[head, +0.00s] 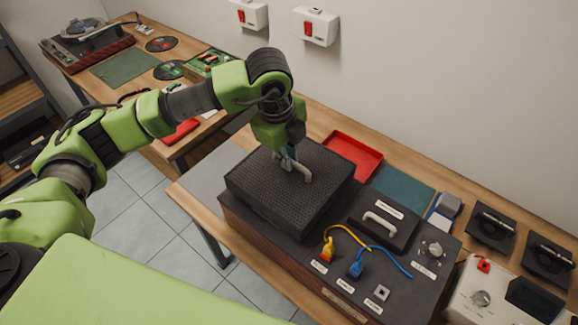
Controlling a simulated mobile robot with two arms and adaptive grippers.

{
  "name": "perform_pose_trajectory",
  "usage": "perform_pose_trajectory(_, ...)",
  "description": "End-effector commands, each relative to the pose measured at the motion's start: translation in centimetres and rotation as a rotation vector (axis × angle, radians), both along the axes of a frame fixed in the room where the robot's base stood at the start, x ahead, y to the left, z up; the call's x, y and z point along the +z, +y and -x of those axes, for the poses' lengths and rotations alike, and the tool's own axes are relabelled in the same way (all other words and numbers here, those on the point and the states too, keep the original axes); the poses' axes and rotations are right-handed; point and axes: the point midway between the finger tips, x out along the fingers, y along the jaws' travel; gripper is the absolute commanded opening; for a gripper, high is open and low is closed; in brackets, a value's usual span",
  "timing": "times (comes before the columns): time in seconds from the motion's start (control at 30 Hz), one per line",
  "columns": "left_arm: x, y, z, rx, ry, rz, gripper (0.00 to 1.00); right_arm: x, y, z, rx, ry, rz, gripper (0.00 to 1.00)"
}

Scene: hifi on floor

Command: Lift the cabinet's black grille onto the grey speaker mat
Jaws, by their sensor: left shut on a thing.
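The black grille (270,195), a thick perforated square, is over the left part of the dark cabinet (400,262). I cannot tell whether it rests on the cabinet or hangs just above it. A pale handle (306,177) stands on its top. My left gripper (289,163) reaches down from above and is shut on this handle, hiding part of it. The grey speaker mat (212,172) lies flat on the wooden bench, left of the cabinet. The grille and my arm hide part of it. My right gripper is not in view.
A red tray (353,156) and a teal mat (402,188) lie behind the cabinet. A black lid with a handle (382,222), a yellow cable (345,234) and a blue cable (385,252) are on the cabinet's right part. The visible grey mat is clear.

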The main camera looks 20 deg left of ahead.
Motion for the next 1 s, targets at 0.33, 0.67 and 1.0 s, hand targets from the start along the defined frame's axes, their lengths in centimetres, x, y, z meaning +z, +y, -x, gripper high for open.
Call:
perform_pose_trajectory(0.33,5.8,0.4,5.7,-0.006,-0.007,0.000,0.00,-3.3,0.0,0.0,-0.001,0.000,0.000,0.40)
perform_pose_trajectory(0.67,8.9,0.8,12.3,-0.003,-0.005,-0.001,0.00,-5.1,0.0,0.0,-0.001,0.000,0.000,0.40)
perform_pose_trajectory(1.0,9.7,0.9,13.9,-0.001,-0.001,0.000,0.00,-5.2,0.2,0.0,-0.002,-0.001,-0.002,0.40)
